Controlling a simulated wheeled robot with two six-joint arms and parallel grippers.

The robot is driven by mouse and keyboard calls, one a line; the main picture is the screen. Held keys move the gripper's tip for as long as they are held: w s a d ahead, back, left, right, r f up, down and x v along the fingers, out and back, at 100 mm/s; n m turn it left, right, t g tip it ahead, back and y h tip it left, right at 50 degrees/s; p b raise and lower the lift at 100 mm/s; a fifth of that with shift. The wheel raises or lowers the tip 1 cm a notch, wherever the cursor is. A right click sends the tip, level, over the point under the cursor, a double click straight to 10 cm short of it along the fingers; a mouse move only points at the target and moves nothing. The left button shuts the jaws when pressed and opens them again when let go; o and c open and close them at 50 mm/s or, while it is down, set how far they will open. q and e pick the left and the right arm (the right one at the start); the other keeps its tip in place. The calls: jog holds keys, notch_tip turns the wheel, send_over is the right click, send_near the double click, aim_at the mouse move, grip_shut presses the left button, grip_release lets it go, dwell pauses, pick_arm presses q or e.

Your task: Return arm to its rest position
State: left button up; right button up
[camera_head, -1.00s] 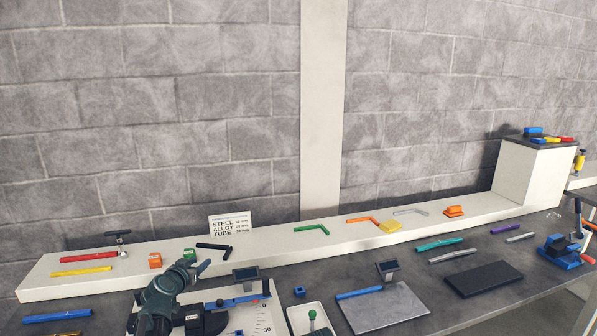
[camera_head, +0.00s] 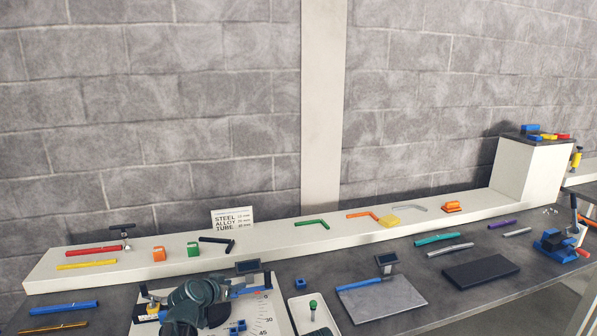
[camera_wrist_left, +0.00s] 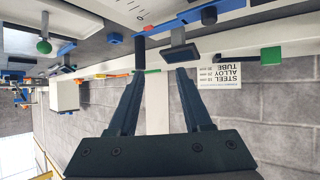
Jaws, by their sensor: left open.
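My left arm (camera_head: 188,304) shows as a dark, rounded wrist at the bottom left of the head view, over the white measuring board (camera_head: 270,315). It covers part of the board and its blue bar. My left gripper's fingers cannot be made out clearly there. In the left wrist view my left gripper (camera_wrist_left: 160,75) is open, its two dark fingers apart with nothing held between them. Past the fingers are the small dark display (camera_wrist_left: 178,53) and the sign (camera_wrist_left: 222,74), seen upside down. My right gripper is not in view.
The long white shelf (camera_head: 270,243) behind the board carries bent tubes, red and yellow bars and small blocks. A white tray (camera_head: 318,325) and a grey plate (camera_head: 385,300) lie right of the arm. A black mat (camera_head: 481,274) and a blue clamp (camera_head: 558,244) are farther right.

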pick_arm(q)
jog(key=s+d+f+g, duration=0.2)
jog(key=s+d+f, duration=0.1)
jog(key=s+d, duration=0.1)
jog(key=s+d+f+m+g, duration=0.1)
jog(key=s+d+f+g, duration=0.1)
jog(key=s+d, duration=0.2)
jog(key=s+d+f+g+b, duration=0.1)
jog(key=s+d+f+g, duration=0.1)
jog(key=s+d+f, duration=0.1)
jog(key=shift+s+d+f, duration=0.2)
jog(key=shift+s+d, duration=0.2)
jog(key=shift+s, duration=0.3)
jog(key=shift+s+d+f, duration=0.15)
jog(key=shift+s+d, duration=0.25)
jog(key=shift+s, duration=0.3)
jog(key=s+f+g+y, duration=0.2)
jog(key=s, duration=0.6)
jog(key=s+f+g+y+b, duration=0.1)
jog(key=s+f+g+y, duration=0.1)
jog(key=s, duration=0.7)
jog(key=shift+d+g+y, duration=0.45)
jog(key=shift+g+y, duration=0.15)
jog(key=shift+g, duration=0.1)
